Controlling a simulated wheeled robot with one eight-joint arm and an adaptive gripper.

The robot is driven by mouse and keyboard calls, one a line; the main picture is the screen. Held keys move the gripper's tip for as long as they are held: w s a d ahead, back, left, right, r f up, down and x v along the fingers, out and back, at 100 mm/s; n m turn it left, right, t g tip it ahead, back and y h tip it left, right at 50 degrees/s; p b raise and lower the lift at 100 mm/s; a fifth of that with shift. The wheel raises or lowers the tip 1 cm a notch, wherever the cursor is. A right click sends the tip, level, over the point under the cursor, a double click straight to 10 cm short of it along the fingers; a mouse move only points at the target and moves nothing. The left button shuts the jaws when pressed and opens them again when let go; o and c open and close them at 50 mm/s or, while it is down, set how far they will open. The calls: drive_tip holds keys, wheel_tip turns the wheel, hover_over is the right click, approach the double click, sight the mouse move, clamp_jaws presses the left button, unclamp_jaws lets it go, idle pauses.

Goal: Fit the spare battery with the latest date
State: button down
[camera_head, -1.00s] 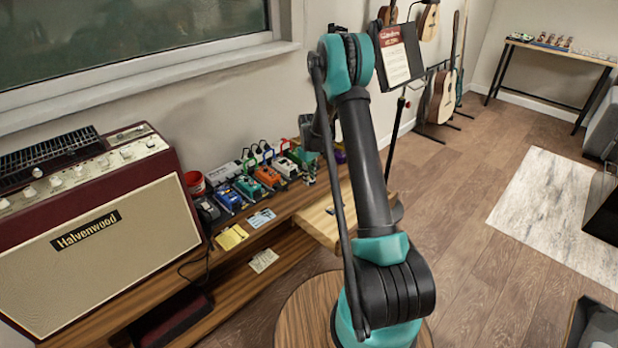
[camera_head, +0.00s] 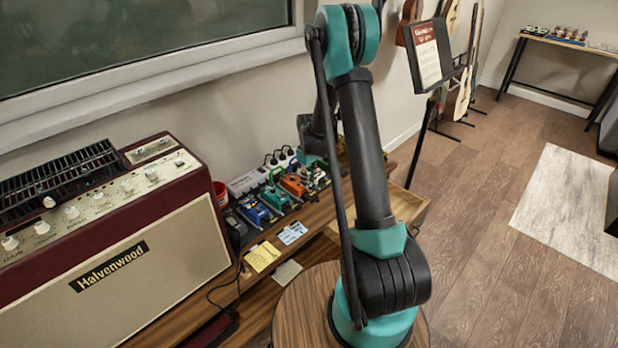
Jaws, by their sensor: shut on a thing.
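No battery can be made out in this view. My gripper is not visible; my arm's upper link hides the area where its end reaches down over the back of the bench. Several effect pedals stand in a row on the wooden bench (camera_head: 322,212): a blue pedal (camera_head: 253,211), a blue-green pedal (camera_head: 276,198) and an orange pedal (camera_head: 293,186) among them. A yellow note (camera_head: 262,256) and a pale blue card (camera_head: 292,232) lie in front of the pedals. A wooden drawer (camera_head: 408,207) juts out from the bench, partly behind my arm.
A large Halvenwood amplifier (camera_head: 160,262) fills the left. A red cup (camera_head: 219,192) and a white power strip (camera_head: 250,181) stand near the pedals. The floor (camera_head: 485,225) at right is open.

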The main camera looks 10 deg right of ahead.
sight(309, 197)
drive_tip(key=shift+f, duration=2.45)
drive_tip(key=shift+f, duration=0.4)
drive_tip(key=c, duration=0.9)
unclamp_jaws()
drive_tip(key=shift+o, duration=0.2)
drive_tip(key=shift+r, duration=0.1)
drive_tip(key=shift+r, duration=3.9)
